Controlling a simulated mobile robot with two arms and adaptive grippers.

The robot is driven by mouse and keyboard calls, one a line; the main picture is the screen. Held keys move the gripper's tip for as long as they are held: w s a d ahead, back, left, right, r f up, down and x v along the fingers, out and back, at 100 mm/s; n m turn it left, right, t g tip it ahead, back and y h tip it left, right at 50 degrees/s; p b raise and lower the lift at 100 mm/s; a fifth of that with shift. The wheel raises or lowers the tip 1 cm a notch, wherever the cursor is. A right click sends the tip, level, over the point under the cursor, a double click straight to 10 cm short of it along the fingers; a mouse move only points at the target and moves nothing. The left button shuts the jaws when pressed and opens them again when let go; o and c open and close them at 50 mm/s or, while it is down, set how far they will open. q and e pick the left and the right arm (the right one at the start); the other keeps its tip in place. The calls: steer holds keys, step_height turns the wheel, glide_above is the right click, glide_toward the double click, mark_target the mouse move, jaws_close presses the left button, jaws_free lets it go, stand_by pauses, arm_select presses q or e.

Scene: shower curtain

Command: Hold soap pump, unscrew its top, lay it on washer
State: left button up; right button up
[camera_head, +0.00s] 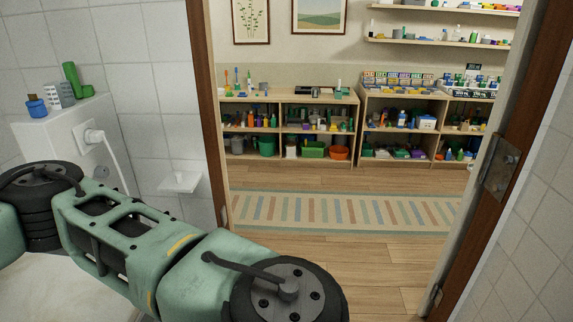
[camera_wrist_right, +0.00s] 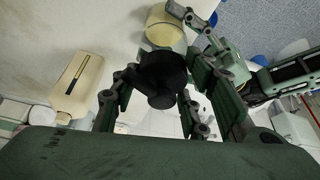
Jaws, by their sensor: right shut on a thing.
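In the right wrist view a cream, rounded soap pump body (camera_wrist_right: 166,28) is at the top middle, with a black top (camera_wrist_right: 162,78) just below it. My right gripper (camera_wrist_right: 160,72) has its green fingers on both sides of the black top and is shut on it. I cannot tell whether the top still touches the body. My left gripper (camera_wrist_right: 196,18) comes in from the right, with finger parts against the right side of the body. Its other finger is hidden, so its grip is unclear. In the head view my arm crosses the lower left, and no fingertips show.
The doorway opens onto shelves.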

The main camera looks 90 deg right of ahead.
steer(key=shift+d+f+n+y, duration=0.15)
steer(key=shift+f+n, duration=0.05)
steer(key=shift+n, duration=0.4)
steer(key=shift+d+f+n+y, duration=0.15)
steer(key=shift+n, duration=0.45)
steer(key=n+g+y, duration=0.1)
steer(key=n, duration=0.2)
steer(key=shift+w+n, duration=0.15)
steer(key=shift+n, duration=0.15)
steer(key=shift+n+g, duration=0.3)
steer(key=shift+n, duration=0.3)
steer(key=shift+c, duration=1.3)
steer(key=o, duration=1.5)
steer(key=shift+w+r, duration=0.1)
steer(key=shift+w, duration=0.05)
steer(key=shift+c, duration=0.2)
steer(key=shift+r, duration=0.1)
steer(key=shift+a+r, duration=0.1)
steer(key=shift+r, duration=0.05)
steer(key=shift+r, duration=0.35)
